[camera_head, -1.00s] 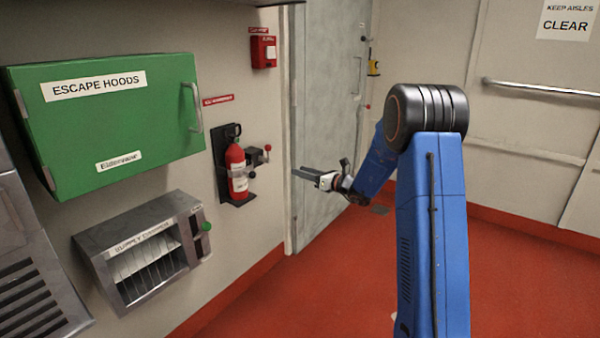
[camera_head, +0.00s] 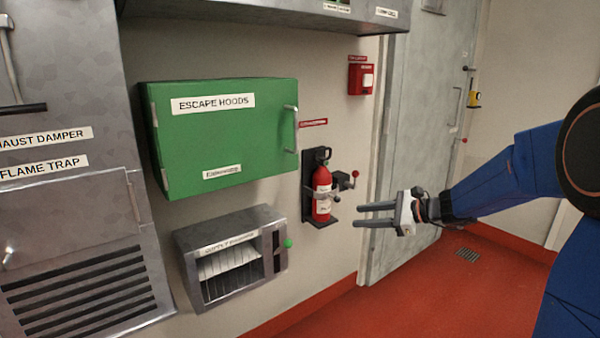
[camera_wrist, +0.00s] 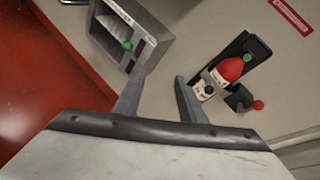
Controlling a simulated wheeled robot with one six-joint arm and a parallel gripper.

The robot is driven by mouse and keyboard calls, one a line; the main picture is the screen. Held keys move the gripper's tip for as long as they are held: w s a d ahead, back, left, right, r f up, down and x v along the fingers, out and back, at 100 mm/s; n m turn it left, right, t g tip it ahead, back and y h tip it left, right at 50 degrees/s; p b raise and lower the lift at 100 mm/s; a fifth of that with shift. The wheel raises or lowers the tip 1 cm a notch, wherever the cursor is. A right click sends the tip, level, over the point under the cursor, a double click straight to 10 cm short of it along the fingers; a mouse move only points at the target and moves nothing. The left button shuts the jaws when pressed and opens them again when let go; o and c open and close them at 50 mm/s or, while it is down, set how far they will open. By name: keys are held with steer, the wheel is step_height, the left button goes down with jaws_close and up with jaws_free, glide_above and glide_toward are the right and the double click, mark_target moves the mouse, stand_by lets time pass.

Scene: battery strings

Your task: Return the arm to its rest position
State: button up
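My gripper (camera_head: 375,214) is at the right of the head view, at the end of my blue arm (camera_head: 510,172). Its two grey fingers point left and stand apart with nothing between them. In the wrist view the gripper (camera_wrist: 157,95) also shows open and empty. The arm is stretched out, in front of the grey door and to the right of the red fire extinguisher (camera_head: 322,192). The fingers look apart from the extinguisher and the wall. The arm's base is out of view.
A green escape hoods cabinet (camera_head: 225,140) hangs on the wall. Below it is a metal dispenser box (camera_head: 190,262) with a green knob (camera_head: 288,243). A grey door (camera_head: 408,130) and a red call box (camera_head: 361,78) are at the right. The red floor (camera_head: 400,310) is clear.

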steer(key=s+a+f+n+g+h, duration=0.2)
steer(key=s+n+g+h, duration=0.25)
steer(key=s+n, duration=1.15)
steer(key=s+d+f+n+t+h, duration=0.1)
steer(key=s+d+h, duration=0.3)
steer(key=s, duration=0.7)
steer(key=s+d+f+n+t+h, duration=0.1)
steer(key=s+d+f+n+h, duration=0.1)
steer(key=s+d, duration=0.5)
steer(key=s+h, duration=0.1)
steer(key=s, duration=0.4)
steer(key=shift+s+d+f+h, duration=0.15)
steer(key=shift+s+d+h, duration=0.1)
steer(key=shift+h, duration=0.1)
steer(key=shift+o, duration=0.5)
